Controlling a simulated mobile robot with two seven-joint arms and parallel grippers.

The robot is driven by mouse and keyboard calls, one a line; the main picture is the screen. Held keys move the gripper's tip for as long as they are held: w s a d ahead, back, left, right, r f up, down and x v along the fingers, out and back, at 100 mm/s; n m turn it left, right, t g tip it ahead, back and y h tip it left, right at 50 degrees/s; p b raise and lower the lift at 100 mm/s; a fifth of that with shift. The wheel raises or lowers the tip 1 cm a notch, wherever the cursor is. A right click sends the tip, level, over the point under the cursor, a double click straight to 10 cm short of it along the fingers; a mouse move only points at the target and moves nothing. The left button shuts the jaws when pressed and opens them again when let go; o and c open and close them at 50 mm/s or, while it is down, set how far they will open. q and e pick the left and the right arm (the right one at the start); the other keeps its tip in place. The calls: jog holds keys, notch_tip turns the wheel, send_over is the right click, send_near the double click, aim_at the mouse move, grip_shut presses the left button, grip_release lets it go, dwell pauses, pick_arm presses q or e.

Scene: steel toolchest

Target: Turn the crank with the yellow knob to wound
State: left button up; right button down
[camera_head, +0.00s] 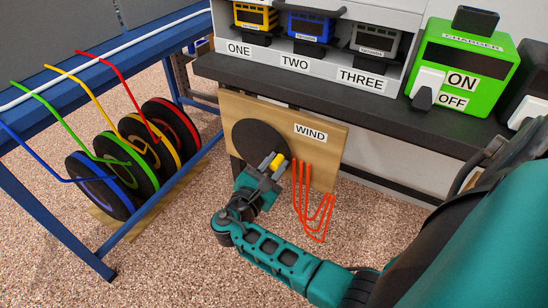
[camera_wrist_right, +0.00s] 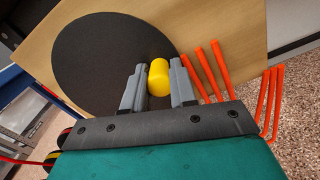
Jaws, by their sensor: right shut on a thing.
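The yellow knob (camera_head: 277,160) sits near the right edge of the black crank disc (camera_head: 255,137), which is mounted on a wooden board (camera_head: 320,165) labelled WIND. My right gripper (camera_head: 272,169) reaches it from below and is shut on the knob. In the right wrist view the yellow knob (camera_wrist_right: 158,78) stands between the two grey fingers of the gripper (camera_wrist_right: 158,90). The black disc (camera_wrist_right: 105,60) lies behind it, to the left. My left gripper is not in view.
Orange cords (camera_head: 312,200) hang from the board just right of the disc. Coloured reels (camera_head: 100,180) stand at left by a blue frame (camera_head: 35,205). A green charger (camera_head: 460,75) sits on the dark shelf (camera_head: 300,75) above. Speckled floor is clear below.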

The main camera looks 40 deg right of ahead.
jog(key=shift+f+m, duration=0.25)
jog(key=shift+m, duration=0.15)
jog(key=c, duration=0.9)
grip_release()
